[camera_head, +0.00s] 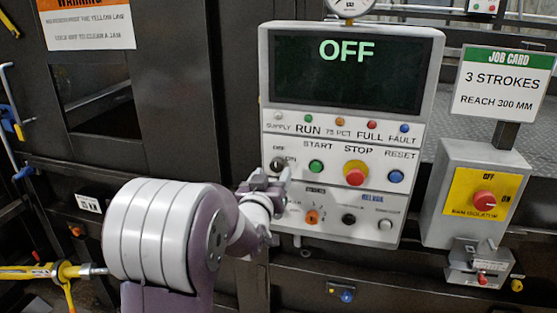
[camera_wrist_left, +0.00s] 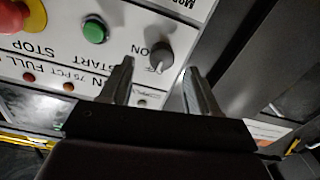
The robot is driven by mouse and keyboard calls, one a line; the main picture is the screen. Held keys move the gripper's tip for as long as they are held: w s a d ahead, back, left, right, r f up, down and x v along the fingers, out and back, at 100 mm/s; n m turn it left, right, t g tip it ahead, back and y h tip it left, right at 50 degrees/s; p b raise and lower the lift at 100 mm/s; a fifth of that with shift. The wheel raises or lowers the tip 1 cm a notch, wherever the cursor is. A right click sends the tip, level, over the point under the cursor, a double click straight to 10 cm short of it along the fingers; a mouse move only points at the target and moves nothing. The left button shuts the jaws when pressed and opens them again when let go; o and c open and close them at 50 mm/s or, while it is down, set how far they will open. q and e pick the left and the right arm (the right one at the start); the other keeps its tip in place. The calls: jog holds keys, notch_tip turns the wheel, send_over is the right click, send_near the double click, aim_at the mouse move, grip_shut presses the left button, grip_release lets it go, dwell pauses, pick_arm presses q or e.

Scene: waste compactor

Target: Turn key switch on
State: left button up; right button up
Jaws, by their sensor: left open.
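The key switch (camera_head: 277,163) is a small dark knob at the left of the white control panel (camera_head: 428,75), with OFF and ON labels beside it. In the left wrist view the key switch (camera_wrist_left: 160,57) appears as a grey knob on the white face. My left gripper (camera_head: 284,180) is in front of the panel, just below and beside the switch. In the wrist view my left gripper (camera_wrist_left: 159,68) is open, its two fingertips on either side of the switch in the picture. I cannot tell if they touch it. The display (camera_head: 346,70) reads OFF. My right gripper is not seen.
A green start button (camera_head: 316,166), red stop button (camera_head: 355,173) and blue reset button (camera_head: 396,176) sit right of the switch. A red isolator knob (camera_head: 484,200) is on a grey box farther right.

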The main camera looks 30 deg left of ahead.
aim_at(276, 168)
pick_arm(q)
jog(key=p+x, duration=0.1)
jog(key=x, duration=0.2)
jog(key=shift+w+a, duration=0.2)
jog(key=shift+w, duration=0.15)
jog(key=shift+w+a, duration=0.15)
jog(key=shift+a, duration=0.05)
jog(key=shift+d, duration=0.1)
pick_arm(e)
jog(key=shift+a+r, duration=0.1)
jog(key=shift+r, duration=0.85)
pick_arm(q)
jog(key=shift+d, duration=0.1)
